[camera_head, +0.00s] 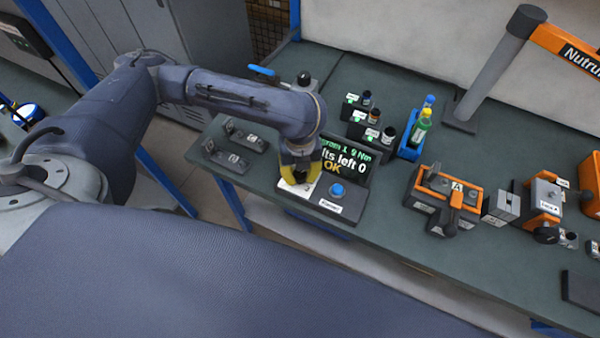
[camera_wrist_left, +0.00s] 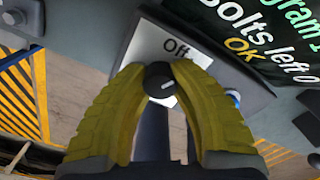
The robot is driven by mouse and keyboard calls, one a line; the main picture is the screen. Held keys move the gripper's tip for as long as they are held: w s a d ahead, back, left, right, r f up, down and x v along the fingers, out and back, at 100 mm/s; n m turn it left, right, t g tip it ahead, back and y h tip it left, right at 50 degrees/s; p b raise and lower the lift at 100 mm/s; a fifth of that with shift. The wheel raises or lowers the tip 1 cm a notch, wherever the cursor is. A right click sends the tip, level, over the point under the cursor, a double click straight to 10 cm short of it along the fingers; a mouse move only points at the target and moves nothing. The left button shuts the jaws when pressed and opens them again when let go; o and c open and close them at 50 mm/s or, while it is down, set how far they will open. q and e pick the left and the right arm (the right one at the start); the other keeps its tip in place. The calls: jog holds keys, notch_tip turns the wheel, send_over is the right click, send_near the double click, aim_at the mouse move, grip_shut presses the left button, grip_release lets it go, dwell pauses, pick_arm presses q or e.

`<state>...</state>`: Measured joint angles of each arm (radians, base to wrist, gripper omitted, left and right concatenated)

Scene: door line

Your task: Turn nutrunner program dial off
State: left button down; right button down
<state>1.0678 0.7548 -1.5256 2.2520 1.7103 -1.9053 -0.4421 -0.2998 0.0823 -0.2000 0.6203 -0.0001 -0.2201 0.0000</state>
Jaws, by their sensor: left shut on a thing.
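The nutrunner program dial (camera_wrist_left: 160,82) is a small dark round knob with a light pointer line. It sits on a white plate (camera_wrist_left: 141,50) marked "Off" in the left wrist view. The two yellow fingers of my left gripper (camera_wrist_left: 159,88) are closed on its sides. In the head view the left gripper (camera_head: 299,176) points down over the white plate (camera_head: 297,188) and hides the dial. The screen (camera_head: 343,158) behind it reads "Bolts left 0" and "OK". The pointer line slants to the upper right; its exact setting is hard to tell. My right gripper is not in view.
A blue button (camera_head: 337,190) sits on the same box, right of the gripper. Small bottles (camera_head: 389,135) and a blue bottle holder (camera_head: 411,146) stand behind. Orange-and-black fixtures (camera_head: 447,196) stand to the right. Dark brackets (camera_head: 227,157) lie to the left.

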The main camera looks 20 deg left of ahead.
aim_at(300, 173)
pick_arm(q)
jog(key=n, duration=0.5)
jog(key=shift+n, duration=0.4)
dwell(0.4)
jog(key=c, duration=1)
grip_release()
jog(key=shift+o, duration=0.2)
notch_tip(300, 173, up, 12)
